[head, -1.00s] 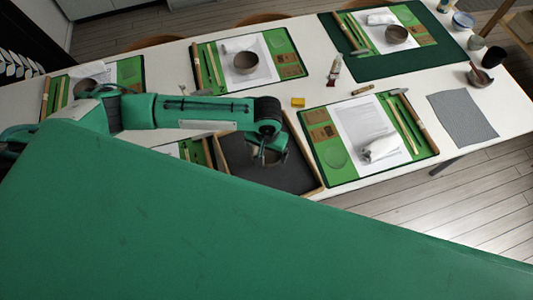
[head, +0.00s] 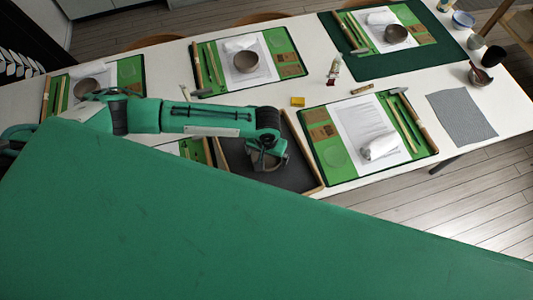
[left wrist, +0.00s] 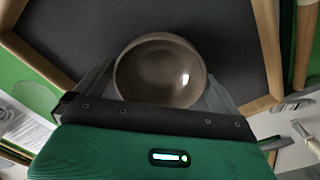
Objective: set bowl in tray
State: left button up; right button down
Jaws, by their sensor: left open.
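A brown-grey bowl (left wrist: 160,70) sits over the dark floor of the wooden-rimmed tray (left wrist: 265,35), between the spread fingers of my left gripper (left wrist: 160,90). It appears to rest on the tray floor, though contact is hidden. In the head view the tray (head: 304,178) lies at the table's near edge, partly covered by my arm. My left gripper (head: 266,160) is over it, open, with the bowl mostly hidden beneath. My right gripper is not seen.
Green place mats with papers and tools lie around the table. Other bowls stand on the back middle mat (head: 246,61), back right mat (head: 396,34) and left mat (head: 86,86). A yellow block (head: 298,101) is behind the tray. A grey cloth (head: 461,114) lies at right.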

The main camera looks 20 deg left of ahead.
aim_at(266, 160)
pick_arm(q)
notch_tip(266, 160, up, 12)
jog(key=b, duration=0.1)
jog(key=shift+r, duration=0.15)
dwell(0.6)
